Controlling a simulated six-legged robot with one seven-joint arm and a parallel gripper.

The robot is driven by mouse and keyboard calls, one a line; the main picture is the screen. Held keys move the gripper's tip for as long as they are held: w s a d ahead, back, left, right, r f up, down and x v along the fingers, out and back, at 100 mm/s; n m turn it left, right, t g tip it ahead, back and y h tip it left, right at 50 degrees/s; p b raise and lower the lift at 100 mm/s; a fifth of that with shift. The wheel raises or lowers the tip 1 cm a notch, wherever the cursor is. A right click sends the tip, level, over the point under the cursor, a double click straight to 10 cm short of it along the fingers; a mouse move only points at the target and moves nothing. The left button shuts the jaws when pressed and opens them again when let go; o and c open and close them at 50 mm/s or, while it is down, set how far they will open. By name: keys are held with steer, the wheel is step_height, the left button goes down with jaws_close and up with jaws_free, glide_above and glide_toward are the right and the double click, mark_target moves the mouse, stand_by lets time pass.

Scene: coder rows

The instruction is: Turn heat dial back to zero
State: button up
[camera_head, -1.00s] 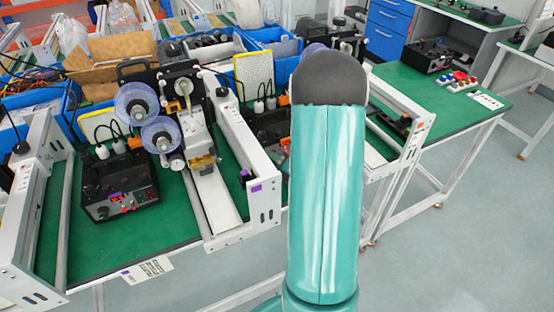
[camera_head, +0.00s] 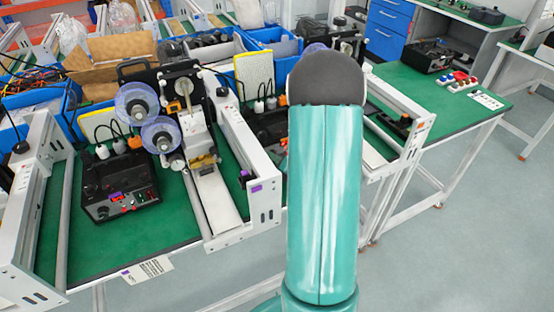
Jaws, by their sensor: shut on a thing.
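A coder machine (camera_head: 187,95) with two translucent purple reels (camera_head: 137,103) stands on the green table. A black control box (camera_head: 118,190) with small red and dark knobs and switches sits at its lower left. Another black box, partly hidden by my arm (camera_head: 325,190), sits right of the white conveyor frame (camera_head: 245,160). I cannot tell which knob is the heat dial or where it points. My teal arm rises through the middle of the picture, and its dark joint hides what lies behind. My gripper is not visible.
Blue bins (camera_head: 275,40) and cardboard line the back of the table. White metal rails (camera_head: 35,200) stand at the left. Another green table (camera_head: 430,95) with a black box (camera_head: 432,55) and small coloured parts is at the right. Grey floor is clear at lower right.

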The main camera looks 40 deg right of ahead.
steer(key=n+g+h, duration=0.1)
steer(key=n, duration=0.2)
steer(key=shift+a+h, duration=0.15)
steer(key=shift+h, duration=0.25)
steer(key=n+h, duration=0.1)
steer(key=n, duration=0.3)
steer(key=shift+a+g+h, duration=0.1)
steer(key=shift+g+h, duration=0.2)
steer(key=shift+h, duration=0.1)
steer(key=o, duration=1)
